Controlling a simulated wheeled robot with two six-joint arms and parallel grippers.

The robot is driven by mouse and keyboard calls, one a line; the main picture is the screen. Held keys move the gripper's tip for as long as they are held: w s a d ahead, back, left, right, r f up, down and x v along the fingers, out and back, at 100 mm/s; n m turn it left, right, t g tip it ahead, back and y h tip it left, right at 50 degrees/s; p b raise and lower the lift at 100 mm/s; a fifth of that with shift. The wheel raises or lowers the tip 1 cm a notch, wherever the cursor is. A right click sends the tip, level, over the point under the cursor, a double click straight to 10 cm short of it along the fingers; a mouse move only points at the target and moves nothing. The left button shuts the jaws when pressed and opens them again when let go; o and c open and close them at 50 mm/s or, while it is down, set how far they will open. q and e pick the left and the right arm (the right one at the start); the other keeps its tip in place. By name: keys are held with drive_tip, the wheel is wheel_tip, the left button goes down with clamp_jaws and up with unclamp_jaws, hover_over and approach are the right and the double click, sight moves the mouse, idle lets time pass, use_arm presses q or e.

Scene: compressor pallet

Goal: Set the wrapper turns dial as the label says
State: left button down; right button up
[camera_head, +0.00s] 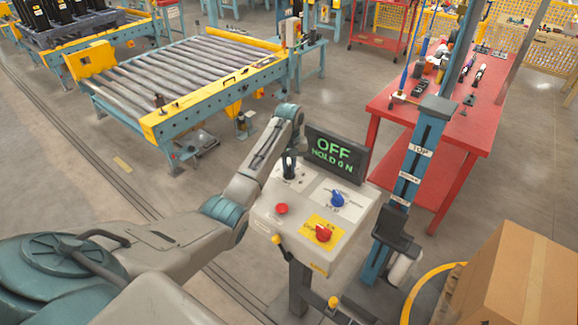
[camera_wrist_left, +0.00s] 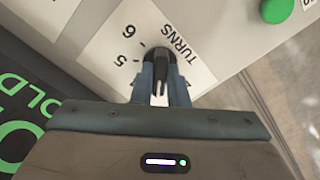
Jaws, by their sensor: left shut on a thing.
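The wrapper turns dial (camera_wrist_left: 158,62) is a black knob on a white plate (camera_wrist_left: 122,42) lettered TURNS, with 6 and 5 readable beside it. In the left wrist view my left gripper (camera_wrist_left: 160,88) has its two fingers on either side of the knob, shut on it. The fingers and palm hide the rest of the scale, and I cannot tell the pointer's setting. In the head view my left gripper (camera_head: 289,165) reaches down to the back left of the grey control box (camera_head: 262,212). My right gripper is out of view.
The box also bears a red button (camera_head: 281,209), a blue knob (camera_head: 337,199) and a red knob (camera_head: 323,233) on yellow. A dark display (camera_head: 336,153) behind reads OFF, HOLD. A blue post (camera_head: 412,170) and a cardboard box (camera_head: 530,275) stand to the right.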

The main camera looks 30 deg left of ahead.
use_arm(q)
drive_tip(key=shift+w+r+n, duration=0.15)
drive_tip(key=shift+r+n, duration=0.05)
drive_tip(key=shift+n, duration=0.1)
drive_tip(key=c, duration=1.4)
unclamp_jaws()
drive_tip(key=shift+c, duration=0.2)
drive_tip(key=shift+f, duration=0.1)
